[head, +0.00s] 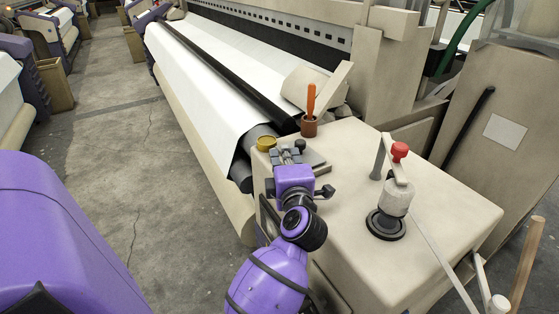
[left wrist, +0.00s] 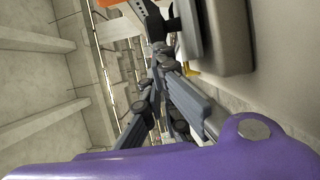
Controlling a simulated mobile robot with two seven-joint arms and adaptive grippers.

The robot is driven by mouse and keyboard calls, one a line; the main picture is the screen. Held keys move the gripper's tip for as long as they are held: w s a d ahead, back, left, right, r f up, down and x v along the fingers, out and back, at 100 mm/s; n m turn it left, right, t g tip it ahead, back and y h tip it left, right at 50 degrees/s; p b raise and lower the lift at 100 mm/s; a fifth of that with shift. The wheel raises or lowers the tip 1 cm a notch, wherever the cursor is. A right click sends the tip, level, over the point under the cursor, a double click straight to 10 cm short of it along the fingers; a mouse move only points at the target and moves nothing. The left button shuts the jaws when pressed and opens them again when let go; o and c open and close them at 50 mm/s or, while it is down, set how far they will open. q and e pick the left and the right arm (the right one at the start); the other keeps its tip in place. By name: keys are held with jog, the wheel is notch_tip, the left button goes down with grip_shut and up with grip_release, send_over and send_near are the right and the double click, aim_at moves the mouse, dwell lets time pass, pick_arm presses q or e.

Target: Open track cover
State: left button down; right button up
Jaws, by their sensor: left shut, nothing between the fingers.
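My left gripper (head: 287,156) is at the near end of the loom, over the left edge of the beige end housing (head: 440,205). Its dark fingers are shut with nothing between them, beside a gold round cap (head: 266,143). The fingers also show in the left wrist view (left wrist: 160,55), close to a beige block. I cannot tell for sure which part is the track cover; a tilted beige flap (head: 330,88) stands at the end of the white cloth. My right gripper is not in view.
A brown cup (head: 309,127) holds an orange-handled tool (head: 311,98) just behind the gripper. A red-knobbed lever (head: 399,151) stands on the housing at right. White cloth (head: 225,85) and a dark roller run back along the loom. The concrete aisle (head: 115,150) at left is clear.

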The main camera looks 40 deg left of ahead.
aim_at(311, 155)
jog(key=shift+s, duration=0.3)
pick_arm(q)
jog(key=w+d, duration=0.1)
jog(key=w, duration=0.1)
jog(key=w+d+p, duration=0.1)
jog(key=w, duration=0.2)
jog(key=w+d, duration=0.1)
jog(key=w, duration=0.1)
jog(key=shift+w+r, duration=0.15)
jog(key=shift+w, duration=0.15)
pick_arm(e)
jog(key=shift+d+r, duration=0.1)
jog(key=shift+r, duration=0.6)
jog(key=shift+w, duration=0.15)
